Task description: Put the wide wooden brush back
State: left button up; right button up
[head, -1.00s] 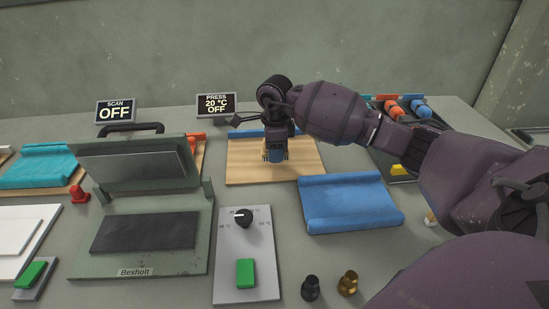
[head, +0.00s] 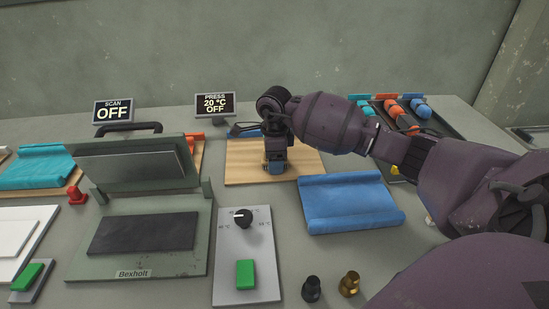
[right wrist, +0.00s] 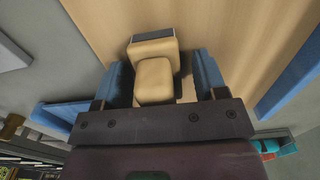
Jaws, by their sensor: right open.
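A pale wooden block-shaped piece (right wrist: 153,72), seemingly the wide wooden brush, stands on the wooden board (head: 245,170) in the right wrist view. It has a broader end and a narrower rounded part. My right gripper (head: 276,166) points down over the board in the head view. Its blue-padded fingers are open on either side of the piece, with a gap at least on the right. In the head view the gripper hides nearly all of the piece. My left gripper is not in view.
A blue rolled cloth (head: 350,203) lies right of the board. The Bexholt press (head: 140,230) and its control panel (head: 246,270) stand left and in front. Two knobs (head: 348,284) stand near the front. A dark tray (head: 440,125) holds coloured rolls at the back right.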

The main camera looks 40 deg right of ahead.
jog(key=shift+r, duration=0.1)
jog(key=shift+r, duration=0.3)
notch_tip(320, 180, up, 10)
jog(key=shift+p, duration=0.65)
jog(key=shift+r, duration=0.8)
